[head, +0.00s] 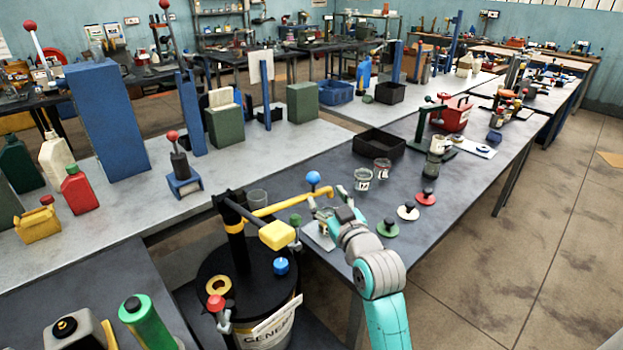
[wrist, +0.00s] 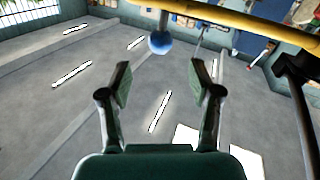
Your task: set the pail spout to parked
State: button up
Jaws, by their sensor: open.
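The black pail (head: 215,262) stands at the bottom centre of the head view, with a white label on its front. A black pump post (head: 236,240) rises from its lid. The yellow spout (head: 290,201) reaches right from the post over the table edge; a blue ball knob (head: 313,178) stands above it near its outer end. My gripper (head: 322,208) is close to that end. In the wrist view my gripper (wrist: 163,84) is open and empty. The blue knob (wrist: 160,42) shows between and beyond the fingertips, apart from them. The yellow spout (wrist: 235,18) crosses the top.
A yellow pump handle (head: 277,235) juts out above the pail lid. A blue cap (head: 281,266) and a red-topped valve (head: 216,303) are on the pail.

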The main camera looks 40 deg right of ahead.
aim_at(316, 183)
jog(key=x, duration=0.9)
jog(key=shift+w+d, duration=0.15)
jog(key=shift+w, duration=0.15)
grip_shut()
